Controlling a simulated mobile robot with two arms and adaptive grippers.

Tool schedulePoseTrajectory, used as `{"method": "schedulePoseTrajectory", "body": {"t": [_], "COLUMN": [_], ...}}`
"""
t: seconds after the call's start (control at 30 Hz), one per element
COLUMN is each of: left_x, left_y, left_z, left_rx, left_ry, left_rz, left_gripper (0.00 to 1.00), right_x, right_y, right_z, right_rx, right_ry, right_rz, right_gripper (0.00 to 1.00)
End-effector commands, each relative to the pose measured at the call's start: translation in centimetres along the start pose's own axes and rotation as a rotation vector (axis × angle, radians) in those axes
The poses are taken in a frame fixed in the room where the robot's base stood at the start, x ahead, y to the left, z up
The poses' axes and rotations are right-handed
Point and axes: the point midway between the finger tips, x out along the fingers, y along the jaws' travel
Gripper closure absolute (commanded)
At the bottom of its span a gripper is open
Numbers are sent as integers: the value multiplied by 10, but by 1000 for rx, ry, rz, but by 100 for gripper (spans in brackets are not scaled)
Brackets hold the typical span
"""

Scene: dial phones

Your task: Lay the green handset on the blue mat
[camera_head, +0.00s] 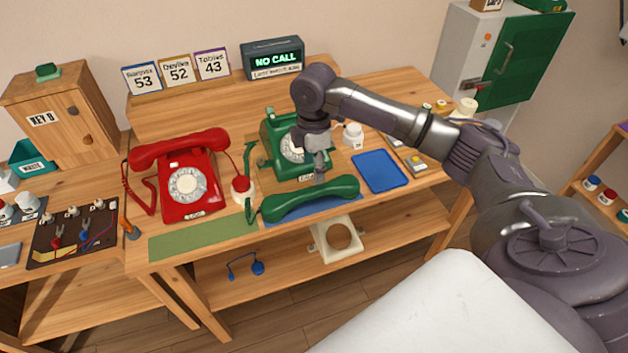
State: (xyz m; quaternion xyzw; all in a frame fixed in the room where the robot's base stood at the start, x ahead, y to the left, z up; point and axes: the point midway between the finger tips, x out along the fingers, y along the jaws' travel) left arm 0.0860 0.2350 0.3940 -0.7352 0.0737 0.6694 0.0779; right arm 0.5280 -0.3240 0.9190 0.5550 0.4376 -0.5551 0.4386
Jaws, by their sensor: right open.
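The green handset (312,198) lies lengthwise over the blue mat (322,212) at the table's front edge and hides much of it. It appears to rest on the mat; its left end reaches near the mat's left edge. The green dial phone (275,137) stands behind it with its cradle bare, partly hidden by my arm. My right gripper (320,178) is open, pointing down just behind and above the middle of the handset. Whether its fingertips touch the handset cannot be told. My left gripper is not in view.
A red phone (187,184) with its handset on stands at left, beside a red button (241,186). A green mat (203,236) lies in front. A blue tray (380,170) lies right of the handset. A "NO CALL" display (274,59) stands at the back.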

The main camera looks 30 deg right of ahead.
Motion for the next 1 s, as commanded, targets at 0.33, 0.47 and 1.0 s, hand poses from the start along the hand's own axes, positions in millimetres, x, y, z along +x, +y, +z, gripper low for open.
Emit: {"method": "schedulePoseTrajectory", "body": {"t": [0.33, 0.47, 1.0], "left_x": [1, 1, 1], "left_y": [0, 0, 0], "left_z": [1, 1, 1], "left_rx": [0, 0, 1], "left_ry": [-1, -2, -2], "left_rz": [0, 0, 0], "left_gripper": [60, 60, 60], "right_x": [-26, -26, 17], "right_y": [0, 0, -30], "right_z": [0, 0, -38], "right_rx": [1, 1, -8], "right_ry": [0, 0, 19], "right_rz": [0, 0, 6], "right_gripper": [43, 43, 43]}}
